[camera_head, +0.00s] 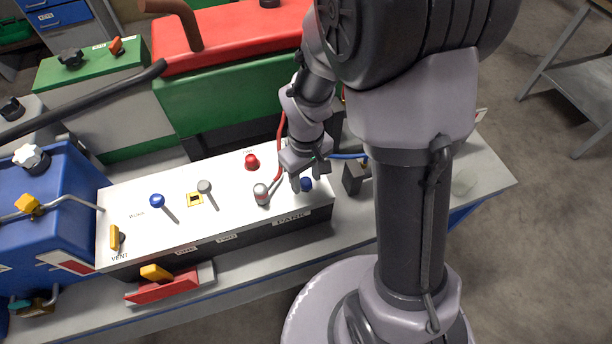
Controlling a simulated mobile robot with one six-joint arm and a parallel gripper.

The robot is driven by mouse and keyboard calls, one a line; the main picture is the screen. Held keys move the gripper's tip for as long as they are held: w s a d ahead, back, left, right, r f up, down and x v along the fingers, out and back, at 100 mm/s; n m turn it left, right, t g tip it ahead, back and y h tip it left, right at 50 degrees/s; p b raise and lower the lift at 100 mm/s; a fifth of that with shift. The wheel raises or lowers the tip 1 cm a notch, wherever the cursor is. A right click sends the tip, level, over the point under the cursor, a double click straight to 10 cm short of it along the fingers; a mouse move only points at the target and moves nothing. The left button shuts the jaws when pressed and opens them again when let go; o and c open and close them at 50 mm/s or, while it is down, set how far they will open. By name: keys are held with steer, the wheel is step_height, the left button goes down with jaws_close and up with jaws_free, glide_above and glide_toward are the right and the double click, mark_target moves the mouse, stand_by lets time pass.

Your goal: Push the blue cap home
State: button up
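The blue cap (306,184) is a small round piece low on the right end of the white panel top, just above the PARK label. My gripper (307,181) points down at that end of the panel. Its fingers look spread, with the blue cap showing between or just beyond their tips. I cannot tell whether a finger touches the cap. The cap's underside and what it sits on are hidden.
Left of my gripper stand a grey-and-red capped fitting (261,194), a red knob (252,161), a grey-knobbed lever (205,187) and a blue-knobbed lever (157,201). A dark block (354,177) stands to the right. A red hose (279,150) runs close by.

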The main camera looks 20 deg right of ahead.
mark_target(306, 181)
steer(key=shift+o, duration=0.2)
step_height(306, 181, up, 18)
steer(key=p, duration=0.7)
steer(key=s+a+r+m+t+y+b, duration=0.1)
steer(key=s+a+r+m+t+b, duration=0.1)
steer(key=s, duration=0.4)
steer(key=s+a+r+m+t+y+b, duration=0.1)
steer(key=s+a+r+m+t+b, duration=0.1)
steer(key=s+m, duration=0.4)
step_height(306, 181, up, 3)
steer(key=shift+s+f+t+b, duration=0.15)
steer(key=shift+s+t+b, duration=0.35)
steer(key=shift+t, duration=0.4)
steer(key=shift+w, duration=0.15)
